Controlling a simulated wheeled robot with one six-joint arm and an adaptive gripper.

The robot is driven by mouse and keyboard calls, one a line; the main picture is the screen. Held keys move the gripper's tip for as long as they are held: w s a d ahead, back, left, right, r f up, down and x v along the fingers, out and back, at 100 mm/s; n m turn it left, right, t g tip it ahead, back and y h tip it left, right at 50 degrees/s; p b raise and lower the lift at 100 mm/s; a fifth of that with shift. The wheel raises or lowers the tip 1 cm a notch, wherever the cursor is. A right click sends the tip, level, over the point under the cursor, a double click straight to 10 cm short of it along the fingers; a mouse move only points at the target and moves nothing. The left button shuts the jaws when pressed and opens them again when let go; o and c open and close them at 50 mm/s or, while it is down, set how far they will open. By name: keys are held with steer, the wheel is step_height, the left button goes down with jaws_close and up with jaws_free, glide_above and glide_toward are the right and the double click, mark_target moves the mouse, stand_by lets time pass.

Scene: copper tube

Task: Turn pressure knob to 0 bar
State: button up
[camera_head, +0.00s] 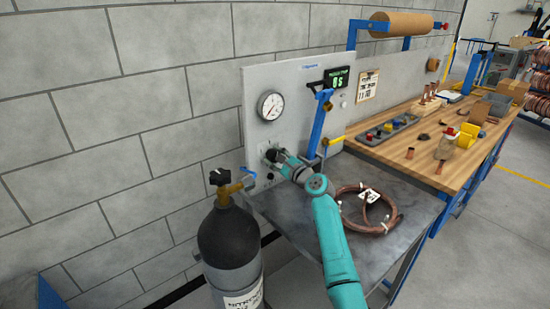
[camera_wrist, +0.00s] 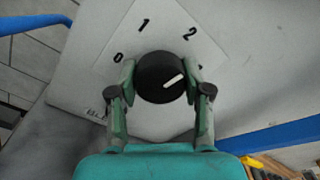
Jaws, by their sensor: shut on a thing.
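The pressure knob (camera_wrist: 158,70) is round and black with a white pointer line, on a pale scale plate (camera_wrist: 125,60). In the wrist view, 0 is at the plate's left, 1 and 2 above; a mark at the right is partly hidden by a finger. The line lies in the knob's right half, slanting up and right, away from 0. My gripper (camera_wrist: 160,79) is shut on the knob, one finger on each side. In the head view my gripper (camera_head: 273,156) is at the grey panel (camera_head: 256,95); the knob is mostly hidden there.
A round gauge (camera_head: 270,106) and a green digital display (camera_head: 337,78) are on the panel. A blue lever (camera_head: 319,125) stands right of my gripper. A gas cylinder (camera_head: 228,240) stands at left. A copper coil (camera_head: 345,212) lies on the metal table (camera_head: 408,195).

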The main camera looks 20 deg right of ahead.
steer(key=n, duration=0.6)
steer(key=shift+n, duration=0.3)
steer(key=n, duration=0.6)
steer(key=shift+n+y, duration=0.3)
steer(key=shift+y, duration=0.1)
steer(key=n, duration=0.6)
steer(key=shift+n, duration=0.3)
steer(key=n, duration=0.6)
steer(key=shift+y, duration=0.4)
steer(key=shift+n, duration=0.4)
steer(key=o, duration=1.2)
steer(key=shift+c, duration=0.2)
